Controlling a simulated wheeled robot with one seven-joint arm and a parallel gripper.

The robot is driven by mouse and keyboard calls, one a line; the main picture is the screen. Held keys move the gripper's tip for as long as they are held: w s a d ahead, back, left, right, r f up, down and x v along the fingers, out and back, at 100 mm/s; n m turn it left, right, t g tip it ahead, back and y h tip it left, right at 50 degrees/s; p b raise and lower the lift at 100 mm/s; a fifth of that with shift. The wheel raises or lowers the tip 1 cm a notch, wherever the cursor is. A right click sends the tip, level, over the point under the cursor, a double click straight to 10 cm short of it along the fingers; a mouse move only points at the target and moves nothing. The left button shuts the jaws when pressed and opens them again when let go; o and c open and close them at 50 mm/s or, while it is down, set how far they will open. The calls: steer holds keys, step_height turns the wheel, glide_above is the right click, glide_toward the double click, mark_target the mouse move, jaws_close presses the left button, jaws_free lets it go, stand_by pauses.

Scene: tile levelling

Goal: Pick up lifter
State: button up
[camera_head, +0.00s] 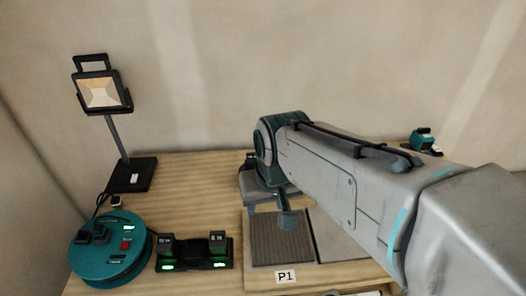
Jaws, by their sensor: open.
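A small teal-and-black device (423,141) stands at the back right, beyond my arm. It may be the lifter, but it is too small to tell for certain. Its lower part is partly hidden by my arm. My gripper (270,213) points down over the tile area near the table's middle, well left of that device. It is open, and I see nothing between its fingers. One finger with a dark block-like tip shows over a ribbed grey panel (276,248); the other is mostly hidden.
A work lamp (101,91) stands at the back left. A teal cable reel (107,248) and a charger with two green-lit batteries (195,252) sit at the front left. A "P1" label (286,276) lies before the panel. Bare wood (190,180) is clear behind the charger.

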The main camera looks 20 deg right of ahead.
steer(key=w+d+f+m+g+h, duration=0.15)
steer(key=w+d+m, duration=0.3)
steer(key=w, duration=0.45)
steer(key=w+d+f+m+g, duration=0.1)
steer(key=w+d+f+m, duration=0.15)
steer(key=w+m, duration=0.5)
steer(key=w+d+f+m+g, duration=0.1)
steer(key=w+d+m, duration=0.35)
steer(key=w, duration=0.55)
steer(key=w+d+f+m+h+p, duration=0.1)
steer(key=w+d+f+m+h, duration=0.15)
steer(key=w+f+m, duration=0.4)
steer(key=d+f+n, duration=0.1)
steer(key=f, duration=0.1)
steer(key=f+n+p, duration=0.1)
steer(key=d+f, duration=0.1)
steer(key=f, duration=0.1)
steer(key=shift+w+d+f+n+g+h, duration=0.2)
steer(key=shift+d+f+n+g+h, duration=0.1)
steer(key=shift+d+n+g, duration=0.1)
steer(key=shift+p+x, duration=1.2)
steer(key=shift+x, duration=1.5)
steer(key=shift+s+a, duration=0.1)
steer(key=shift+a, duration=0.1)
jaws_close()
steer(key=shift+r, duration=0.1)
